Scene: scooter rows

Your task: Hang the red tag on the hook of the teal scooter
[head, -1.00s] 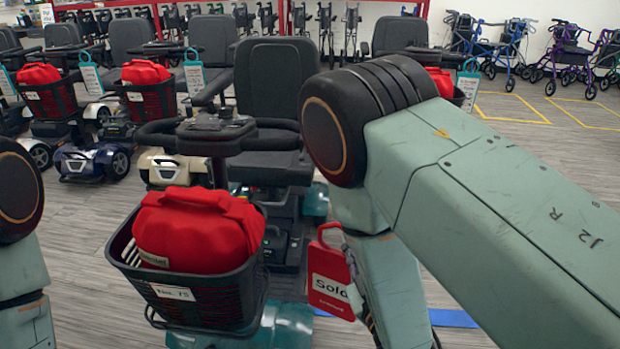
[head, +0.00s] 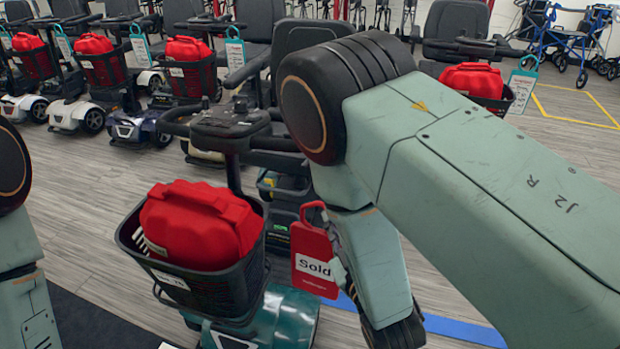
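The teal scooter (head: 283,316) stands in front of me, with a dark tiller, a black front basket (head: 225,291) and a red bag (head: 200,232) in it. I cannot make out its hook. The red tag (head: 313,272), reading "Sold" with a loop at its top, is upright in the air right of the basket, apart from it. My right gripper (head: 342,262) is at the tag's right edge and seems shut on it; its fingers are mostly hidden by my forearm. My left arm shows at the left edge, its gripper out of frame.
A row of scooters with red bags (head: 98,65) and white-and-teal tags (head: 235,54) stands behind. Another basket (head: 492,100) is at the right back. Blue walkers (head: 560,40) are at far right. A blue floor stripe (head: 462,330) runs at lower right.

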